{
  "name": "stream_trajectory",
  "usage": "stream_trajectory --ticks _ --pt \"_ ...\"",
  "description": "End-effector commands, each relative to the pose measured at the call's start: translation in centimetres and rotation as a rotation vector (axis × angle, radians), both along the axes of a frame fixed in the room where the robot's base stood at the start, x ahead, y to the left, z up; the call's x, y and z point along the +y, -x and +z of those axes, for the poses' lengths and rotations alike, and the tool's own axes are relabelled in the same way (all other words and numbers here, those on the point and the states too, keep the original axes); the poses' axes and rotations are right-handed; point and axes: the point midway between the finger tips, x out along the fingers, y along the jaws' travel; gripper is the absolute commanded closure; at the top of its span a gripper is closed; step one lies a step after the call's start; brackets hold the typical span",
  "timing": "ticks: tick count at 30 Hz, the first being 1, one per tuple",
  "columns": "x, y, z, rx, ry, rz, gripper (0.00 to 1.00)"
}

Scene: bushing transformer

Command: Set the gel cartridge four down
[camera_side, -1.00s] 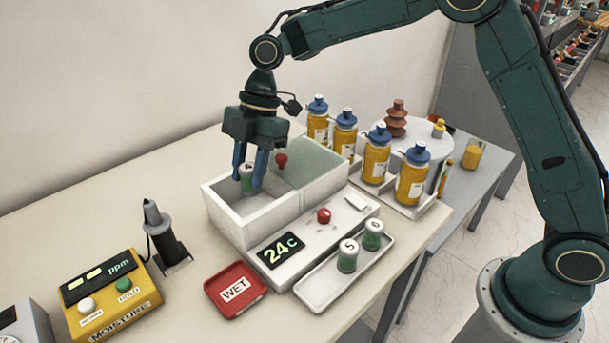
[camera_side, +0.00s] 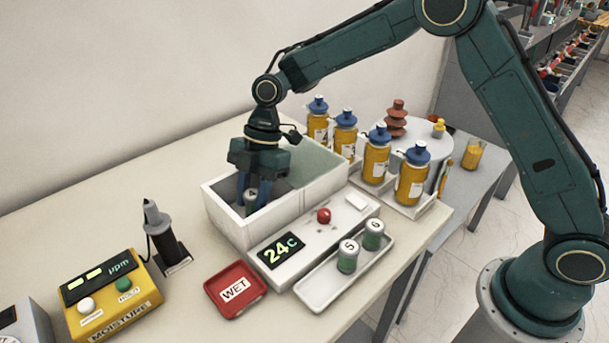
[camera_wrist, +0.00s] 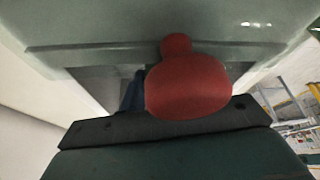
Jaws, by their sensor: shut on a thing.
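Gel cartridge four (camera_side: 251,196), a small grey-green cylinder with a pale top marked 4, is between the fingers of my gripper (camera_side: 258,190) in the side view. My gripper is shut on it and reaches down into the open left part of the white box (camera_side: 227,222). The box walls hide the cartridge's lower end, so I cannot tell whether it touches the floor of the box. In the wrist view a red knob (camera_wrist: 188,85) on a grey-green lid (camera_wrist: 110,42) fills the middle and hides most of the fingers.
Cartridges 5 (camera_side: 347,256) and 6 (camera_side: 373,235) stand in a white tray (camera_side: 318,292) in front. A red WET tray (camera_side: 235,290), a yellow moisture meter (camera_side: 108,297) and a black probe (camera_side: 165,235) are nearby. Several yellow bottles (camera_side: 376,160) stand behind right.

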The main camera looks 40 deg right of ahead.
Motion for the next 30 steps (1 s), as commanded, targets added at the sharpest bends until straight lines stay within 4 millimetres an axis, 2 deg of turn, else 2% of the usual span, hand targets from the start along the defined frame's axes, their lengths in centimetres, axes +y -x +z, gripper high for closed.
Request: stream_trajectory --ticks 9,10,13,23,30 --pt "0.0 0.0 -0.3 -0.001 0.000 0.000 0.92" --pt "0.0 0.0 -0.3 -0.001 0.000 0.000 0.65" --pt "0.0 0.0 -0.3 -0.001 0.000 0.000 0.47" --pt "0.0 0.0 -0.2 -0.001 0.000 0.000 0.47" --pt "-0.4 -0.2 1.1 -0.004 -0.001 -0.002 0.47"
